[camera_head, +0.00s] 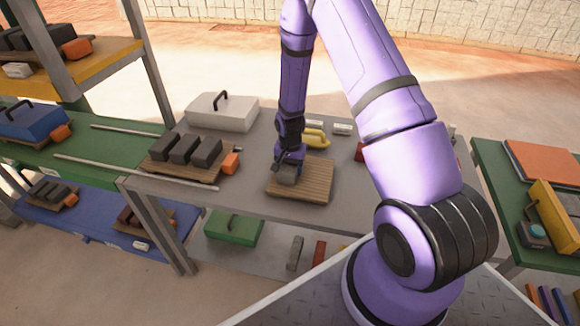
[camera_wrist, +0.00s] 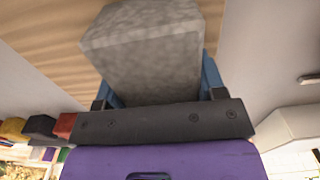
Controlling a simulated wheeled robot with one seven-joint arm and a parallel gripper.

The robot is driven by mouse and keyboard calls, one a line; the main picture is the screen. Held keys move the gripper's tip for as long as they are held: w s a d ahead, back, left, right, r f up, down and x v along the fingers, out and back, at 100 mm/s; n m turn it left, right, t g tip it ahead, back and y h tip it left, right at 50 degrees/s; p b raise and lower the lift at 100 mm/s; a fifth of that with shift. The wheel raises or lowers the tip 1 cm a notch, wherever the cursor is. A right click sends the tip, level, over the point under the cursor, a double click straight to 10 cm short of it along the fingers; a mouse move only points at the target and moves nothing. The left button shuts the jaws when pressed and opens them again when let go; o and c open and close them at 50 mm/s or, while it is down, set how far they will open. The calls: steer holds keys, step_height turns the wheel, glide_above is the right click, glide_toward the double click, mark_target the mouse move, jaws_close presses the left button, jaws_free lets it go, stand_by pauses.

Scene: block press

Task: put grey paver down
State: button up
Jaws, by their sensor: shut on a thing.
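My gripper (camera_head: 289,165) is shut on the grey paver (camera_head: 287,175), just over a ribbed wooden board on the grey table. In the wrist view the grey paver (camera_wrist: 148,50) is a speckled grey block between the blue fingers of my gripper (camera_wrist: 160,78). The wooden board (camera_head: 315,186) shows behind it in the wrist view (camera_wrist: 45,50). No other block lies on this board. I cannot tell whether the paver touches the board.
To the left, a second board (camera_head: 158,168) holds several dark blocks and an orange block (camera_head: 230,163). A white lidded box (camera_head: 222,112) and a yellow-handled thing (camera_head: 316,137) stand behind. A green table (camera_head: 490,165) is at the right.

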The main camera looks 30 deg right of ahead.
steer(key=o, duration=1.5)
step_height(320, 180, up, 12)
steer(key=shift+r, duration=0.15)
step_height(320, 180, up, 12)
steer(key=n+t, duration=0.1)
steer(key=n, duration=0.1)
glide_above(288, 167)
steer(key=s+a+r+n+t, duration=0.2)
steer(key=s+r, duration=0.5)
steer(key=r, duration=0.5)
steer(key=s+a+r+n+t, duration=0.1)
steer(key=s+r, duration=0.4)
steer(key=s, duration=0.5)
steer(key=s+a+r+n+t, duration=0.1)
steer(key=s+r+n, duration=0.3)
steer(key=s, duration=0.5)
step_height(288, 167, up, 3)
steer(key=shift+s+a+f, duration=0.2)
steer(key=shift+s+a, duration=0.15)
steer(key=shift+a, duration=0.45)
